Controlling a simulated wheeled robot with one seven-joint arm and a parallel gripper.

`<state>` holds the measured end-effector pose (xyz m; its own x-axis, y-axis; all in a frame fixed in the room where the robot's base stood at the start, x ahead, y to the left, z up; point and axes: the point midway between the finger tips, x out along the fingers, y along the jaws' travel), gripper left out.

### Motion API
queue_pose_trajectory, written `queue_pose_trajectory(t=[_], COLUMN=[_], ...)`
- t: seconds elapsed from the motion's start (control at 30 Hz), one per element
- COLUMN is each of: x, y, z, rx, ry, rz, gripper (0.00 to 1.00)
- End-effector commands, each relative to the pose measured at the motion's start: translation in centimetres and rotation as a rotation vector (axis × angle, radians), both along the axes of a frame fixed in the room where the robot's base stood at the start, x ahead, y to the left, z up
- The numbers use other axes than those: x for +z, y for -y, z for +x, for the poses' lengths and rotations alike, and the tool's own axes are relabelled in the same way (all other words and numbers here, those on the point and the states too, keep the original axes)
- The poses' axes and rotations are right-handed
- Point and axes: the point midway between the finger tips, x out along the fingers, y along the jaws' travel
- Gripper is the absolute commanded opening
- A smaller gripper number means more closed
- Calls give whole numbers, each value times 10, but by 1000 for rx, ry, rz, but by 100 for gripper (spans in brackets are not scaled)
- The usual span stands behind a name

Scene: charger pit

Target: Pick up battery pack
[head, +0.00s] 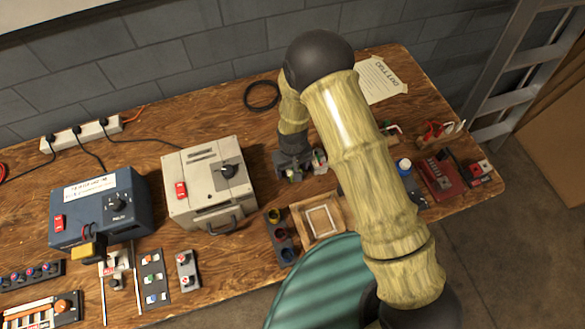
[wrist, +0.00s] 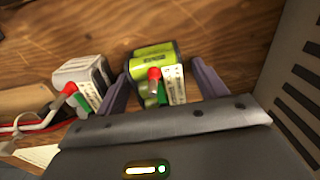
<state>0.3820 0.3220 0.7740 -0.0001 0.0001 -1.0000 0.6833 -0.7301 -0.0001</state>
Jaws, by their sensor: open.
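In the wrist view a green battery pack (wrist: 151,60) lies on the wooden bench, with a red-and-green piece and a white label at its near side. My gripper (wrist: 160,68) is open, with one finger on each side of the pack's near part. I cannot tell whether the fingers touch it. A similar grey-white pack (wrist: 82,72) lies left of the left finger, also with a red-and-green piece and a label. In the head view my gripper (head: 298,166) is low over the bench, right of the beige box, and largely hides the packs.
A beige box with a red switch (head: 210,182) and a blue box (head: 98,208) stand on the left. A wooden tray (head: 301,208) and a dark holder (head: 279,237) lie in front of my gripper. A black cable coil (head: 262,96) lies behind.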

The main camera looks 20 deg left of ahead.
Motion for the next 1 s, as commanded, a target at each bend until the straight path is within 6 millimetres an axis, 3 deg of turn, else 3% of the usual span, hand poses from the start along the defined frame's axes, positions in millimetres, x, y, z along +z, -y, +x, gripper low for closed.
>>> queue_pose_trajectory(t=[0.23, 0.57, 0.83, 1.0], x=[0, 0, 2, 14], y=[0, 0, 0, -1], z=[0, 0, 1, 1], rx=[0, 0, 0, 0], ry=[0, 0, 1, 3], rz=[0, 0, 1, 3], gripper=[71, 10, 10, 10])
